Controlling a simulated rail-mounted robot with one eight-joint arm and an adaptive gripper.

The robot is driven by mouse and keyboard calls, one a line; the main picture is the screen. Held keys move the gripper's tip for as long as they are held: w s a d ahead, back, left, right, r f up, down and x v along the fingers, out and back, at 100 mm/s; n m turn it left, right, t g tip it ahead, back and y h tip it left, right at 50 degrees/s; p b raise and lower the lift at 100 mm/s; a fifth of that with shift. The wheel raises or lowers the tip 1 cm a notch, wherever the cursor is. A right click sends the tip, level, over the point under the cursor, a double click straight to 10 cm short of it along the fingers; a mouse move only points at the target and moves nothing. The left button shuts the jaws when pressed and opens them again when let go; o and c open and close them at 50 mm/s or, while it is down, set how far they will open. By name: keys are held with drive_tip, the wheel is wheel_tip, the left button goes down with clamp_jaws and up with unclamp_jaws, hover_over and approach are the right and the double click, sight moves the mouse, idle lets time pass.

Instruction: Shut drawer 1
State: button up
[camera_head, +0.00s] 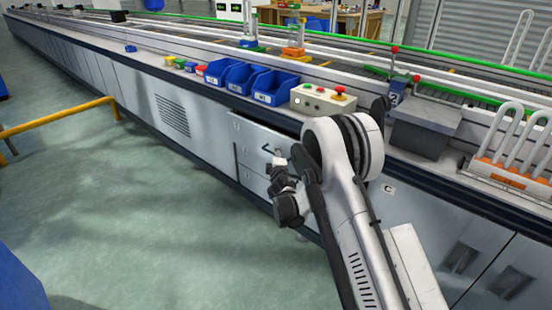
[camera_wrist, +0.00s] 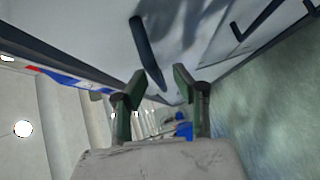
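Drawer 1, taken as the top drawer (camera_head: 252,138), has a pale grey front and a dark bar handle (camera_head: 270,151). It appears to stand out from the cabinet, with a dark gap along its top edge; my arm hides its right part. My gripper (camera_head: 285,192) is below and close to this handle. In the wrist view, my gripper (camera_wrist: 158,88) has its two green fingers apart with nothing between them. A dark bar handle (camera_wrist: 148,52) on a pale front lies just beyond the fingertips; contact cannot be told.
Another dark handle (camera_wrist: 238,32) is on the neighbouring front in the wrist view. Above the drawer, the bench carries a button box (camera_head: 322,101), blue bins (camera_head: 270,88) and a tube rack (camera_head: 510,172). A yellow rail (camera_head: 60,117) stands at left. The floor (camera_head: 140,210) before the cabinets is clear.

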drive_tip(key=shift+w, duration=0.45)
clamp_jaws()
